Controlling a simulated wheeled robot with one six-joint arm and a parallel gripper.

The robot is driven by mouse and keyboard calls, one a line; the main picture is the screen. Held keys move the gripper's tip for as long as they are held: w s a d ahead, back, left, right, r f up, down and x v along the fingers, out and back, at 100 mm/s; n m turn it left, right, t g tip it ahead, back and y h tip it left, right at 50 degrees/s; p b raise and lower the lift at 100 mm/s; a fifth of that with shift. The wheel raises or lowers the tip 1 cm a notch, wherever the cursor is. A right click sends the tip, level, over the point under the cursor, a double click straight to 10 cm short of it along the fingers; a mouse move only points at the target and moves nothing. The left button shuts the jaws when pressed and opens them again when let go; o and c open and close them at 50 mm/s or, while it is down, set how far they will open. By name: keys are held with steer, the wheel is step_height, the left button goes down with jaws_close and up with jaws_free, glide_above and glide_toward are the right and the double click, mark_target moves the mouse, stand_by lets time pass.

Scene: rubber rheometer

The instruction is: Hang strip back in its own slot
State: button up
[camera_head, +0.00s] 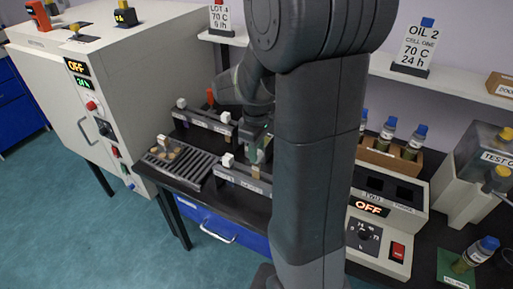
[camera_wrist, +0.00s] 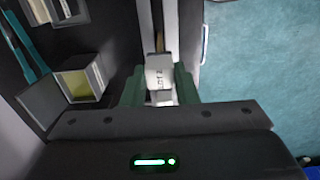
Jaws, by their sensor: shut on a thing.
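My gripper (camera_wrist: 158,82) is shut on a white labelled tab, the head of the strip (camera_wrist: 160,72), in the wrist view. Its green fingers stand on either side of the tab. The lower part of the strip is hidden. In the head view my gripper (camera_head: 259,146) is over the right part of the front rack rail (camera_head: 240,181), partly behind my arm. A white block (camera_head: 228,160) sits on that rail to its left. The rear rail (camera_head: 203,121) carries another white block (camera_head: 224,117). I cannot tell whether the strip is seated in a slot.
A slatted dark tray (camera_head: 182,162) with small round pieces lies left of the front rail. The large oven (camera_head: 125,95) stands further left. Right of my arm are a bottle rack (camera_head: 388,160) and a unit reading OFF (camera_head: 375,222). A shelf with signs runs behind.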

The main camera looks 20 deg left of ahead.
mark_target(256, 164)
steer(key=shift+f+b, duration=2.2)
steer(key=shift+f, duration=1.05)
steer(key=o, duration=1.1)
steer(key=shift+r, duration=0.15)
steer(key=shift+c, duration=0.2)
step_height(256, 164, up, 6)
steer(key=p, duration=0.5)
steer(key=shift+d, duration=0.1)
